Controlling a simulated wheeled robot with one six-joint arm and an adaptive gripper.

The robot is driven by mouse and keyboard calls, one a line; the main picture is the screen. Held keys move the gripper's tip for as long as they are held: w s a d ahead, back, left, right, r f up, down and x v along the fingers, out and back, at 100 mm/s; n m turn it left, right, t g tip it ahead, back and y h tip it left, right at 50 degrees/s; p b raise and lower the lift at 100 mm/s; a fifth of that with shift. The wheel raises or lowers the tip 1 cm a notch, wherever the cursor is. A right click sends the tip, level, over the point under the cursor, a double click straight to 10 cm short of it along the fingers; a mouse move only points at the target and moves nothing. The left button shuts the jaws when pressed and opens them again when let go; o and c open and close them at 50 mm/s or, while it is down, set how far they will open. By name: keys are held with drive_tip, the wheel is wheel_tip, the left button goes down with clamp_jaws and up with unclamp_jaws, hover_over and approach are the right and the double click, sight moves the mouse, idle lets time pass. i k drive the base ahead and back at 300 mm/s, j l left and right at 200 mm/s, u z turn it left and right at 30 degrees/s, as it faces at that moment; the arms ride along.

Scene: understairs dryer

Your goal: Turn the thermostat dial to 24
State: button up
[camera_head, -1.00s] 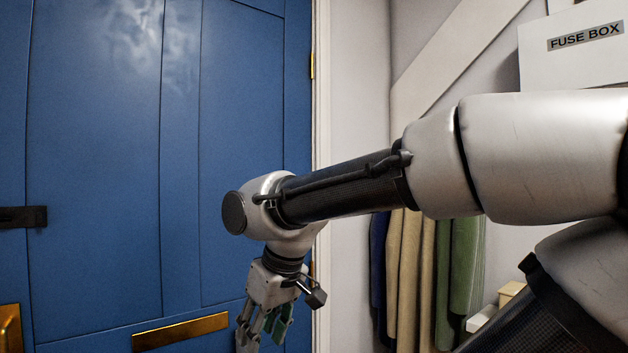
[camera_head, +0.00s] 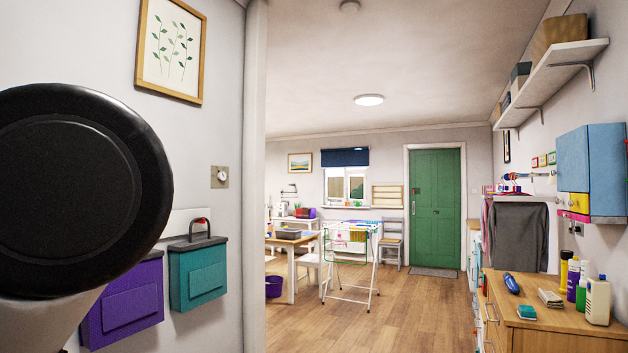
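My gripper is not in view. A large dark round joint cap of my own arm fills the left edge and hides part of the wall.
Purple (camera_head: 122,301) and teal (camera_head: 197,273) wall boxes hang below the plate. A white wall edge (camera_head: 254,180) stands just right of it. Beyond are open wood floor (camera_head: 415,312), a drying rack (camera_head: 350,262), a table, and a cluttered wooden counter (camera_head: 555,316) at the right.

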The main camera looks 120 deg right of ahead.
sight(221, 175)
drive_tip(key=l+z, duration=0.15)
drive_tip(key=z, duration=0.3)
drive_tip(key=k+l+z, duration=0.1)
drive_tip(key=z, duration=0.35)
drive_tip(key=l+z, duration=0.25)
drive_tip(key=z, duration=0.15)
drive_tip(key=l+z, duration=0.15)
drive_tip(key=z, duration=0.3)
drive_tip(key=l+z, duration=0.15)
drive_tip(key=z, duration=0.3)
drive_tip(key=i+l+z, duration=0.15)
drive_tip(key=z, duration=0.3)
drive_tip(key=l+z, duration=0.1)
drive_tip(key=z, duration=0.35)
drive_tip(key=i+z, duration=0.15)
drive_tip(key=z, duration=0.25)
